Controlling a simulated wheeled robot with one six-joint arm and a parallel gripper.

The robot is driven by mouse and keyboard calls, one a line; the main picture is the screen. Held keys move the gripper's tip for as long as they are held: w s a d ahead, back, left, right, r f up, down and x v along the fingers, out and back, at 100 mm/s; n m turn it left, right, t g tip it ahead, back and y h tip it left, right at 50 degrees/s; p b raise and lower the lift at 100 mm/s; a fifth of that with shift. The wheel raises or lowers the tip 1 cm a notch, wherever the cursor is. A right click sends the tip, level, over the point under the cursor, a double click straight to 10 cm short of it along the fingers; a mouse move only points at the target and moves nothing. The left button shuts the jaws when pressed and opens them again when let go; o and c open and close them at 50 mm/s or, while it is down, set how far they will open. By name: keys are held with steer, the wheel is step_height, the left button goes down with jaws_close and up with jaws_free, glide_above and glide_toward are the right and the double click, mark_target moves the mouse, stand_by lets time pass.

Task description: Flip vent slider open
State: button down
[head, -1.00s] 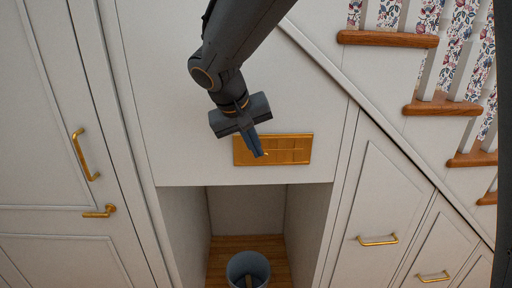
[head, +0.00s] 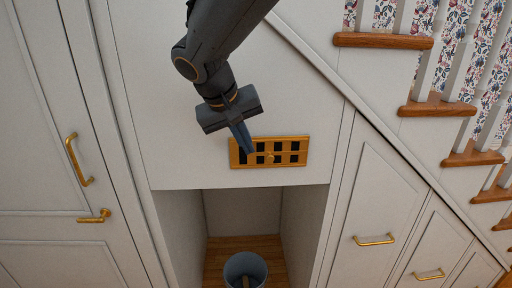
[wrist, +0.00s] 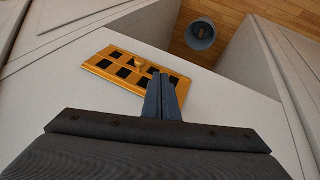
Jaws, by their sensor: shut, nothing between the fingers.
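The brass vent (head: 297,164) is set in the white panel above the open niche. Its several dark slots show uncovered, in two rows, with a small brass knob (head: 270,157) near the middle. The vent also shows in the wrist view (wrist: 103,67), with the knob (wrist: 153,69) just beyond my fingers. My gripper (head: 246,148) is shut and empty, its fingertips in front of the left part of the vent, to the left of the knob. In the wrist view the closed fingers (wrist: 163,82) cover part of the vent's edge; I cannot tell whether they touch it.
Below is an open niche with a wooden floor (head: 220,250) and a grey bucket (head: 232,264). A door with a brass handle (head: 80,160) is at left. Drawers with brass pulls (head: 375,240) and stairs (head: 440,108) are at right.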

steer(key=b+v, duration=0.2)
steer(key=v, duration=0.7)
steer(key=shift+r, duration=0.2)
steer(key=shift+d, duration=0.2)
steer(key=s+d+f+g+y, duration=0.1)
steer(key=s+d+f, duration=0.2)
steer(key=d+f, duration=0.4)
steer(key=s+d+f+m+g+y, duration=0.1)
steer(key=s+d+f, duration=0.3)
steer(key=d+f, duration=0.3)
steer(key=s+d+f+g+y, duration=0.1)
steer(key=s+d+f, duration=0.2)
steer(key=d+f, duration=0.5)
step_height(320, 180, down, 5)
steer(key=shift+s+f+m, duration=0.2)
steer(key=shift+s+m, duration=0.2)
